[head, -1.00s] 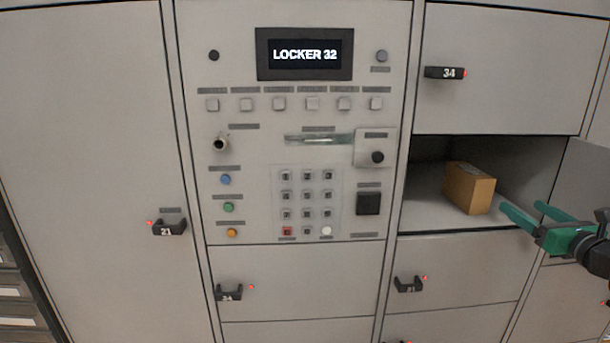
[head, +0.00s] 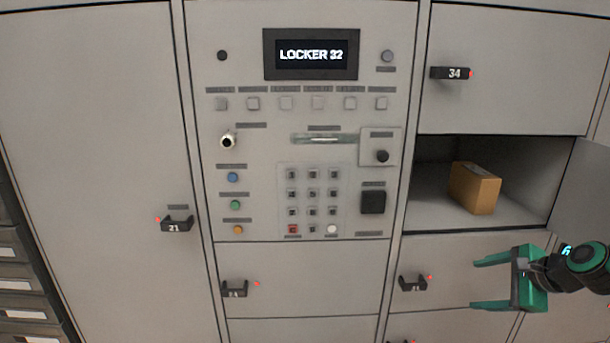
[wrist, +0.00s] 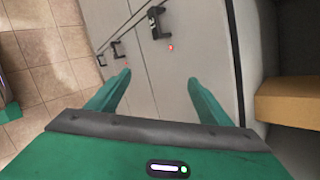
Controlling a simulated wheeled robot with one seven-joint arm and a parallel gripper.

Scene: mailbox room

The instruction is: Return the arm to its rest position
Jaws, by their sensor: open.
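My gripper (head: 474,284) is green and shows at the lower right of the head view, in front of the lower locker doors. Its two fingers are spread apart and point left, with nothing between them. In the wrist view the gripper (wrist: 158,80) is also open and empty, with locker doors and tiled floor beyond the fingers. A brown cardboard box (head: 473,188) stands in the open locker compartment (head: 430,208), above and apart from my gripper. Part of the box (wrist: 290,100) shows at the right edge of the wrist view.
The open locker door (head: 590,190) stands at the right edge, close to my arm. A control panel (head: 305,130) with a screen reading "LOCKER 32" is in the middle. Black handles (head: 413,284) stick out from shut doors.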

